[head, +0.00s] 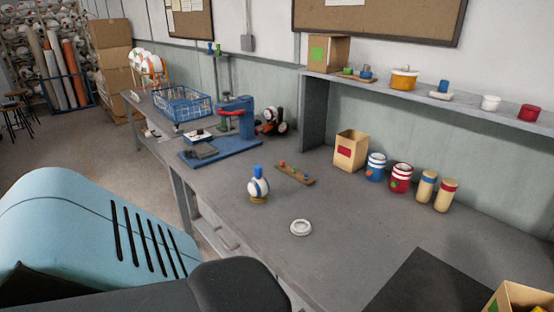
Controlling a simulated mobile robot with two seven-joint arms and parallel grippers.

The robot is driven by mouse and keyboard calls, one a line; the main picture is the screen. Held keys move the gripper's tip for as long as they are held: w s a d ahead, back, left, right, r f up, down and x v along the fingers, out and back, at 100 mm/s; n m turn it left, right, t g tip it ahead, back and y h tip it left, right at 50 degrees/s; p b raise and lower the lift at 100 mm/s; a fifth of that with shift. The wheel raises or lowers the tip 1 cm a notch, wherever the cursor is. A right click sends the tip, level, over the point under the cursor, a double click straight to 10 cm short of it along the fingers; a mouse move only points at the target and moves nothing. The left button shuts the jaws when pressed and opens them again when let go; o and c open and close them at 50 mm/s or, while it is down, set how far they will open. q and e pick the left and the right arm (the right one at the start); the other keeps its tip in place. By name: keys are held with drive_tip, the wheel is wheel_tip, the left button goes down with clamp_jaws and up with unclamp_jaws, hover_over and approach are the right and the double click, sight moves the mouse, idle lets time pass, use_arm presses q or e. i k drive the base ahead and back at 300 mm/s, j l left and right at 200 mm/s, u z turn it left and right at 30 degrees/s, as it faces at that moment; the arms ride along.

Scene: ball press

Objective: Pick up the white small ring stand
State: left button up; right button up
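The white small ring stand (301,228) lies flat on the grey workbench, near its front edge at the middle of the head view. It is a low round ring with nothing on it. Just behind and left of it stands a small white and blue ball (258,187) with a blue top, on a yellow ring base (259,200). Neither of my grippers shows in the head view. Parts of my own body fill the lower left.
A blue press (234,122) stands farther left, with a blue wire basket (183,103) beyond it. Cans (376,167) and a cardboard box (350,150) line the back below the shelf (430,97). A dark mat (430,283) lies front right. The bench around the ring is clear.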

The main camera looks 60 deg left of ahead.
sight(299, 227)
drive_tip(key=u, duration=1.45)
drive_tip(key=i+l+u, duration=0.15)
drive_tip(key=u, duration=0.15)
drive_tip(key=i+l, duration=0.25)
drive_tip(key=i+j+z, duration=0.1)
drive_tip(key=j, duration=0.2)
drive_tip(key=i+j, duration=0.1)
drive_tip(key=j, duration=0.25)
drive_tip(key=i+j+z, duration=0.15)
drive_tip(key=j, duration=0.15)
drive_tip(key=k, duration=0.05)
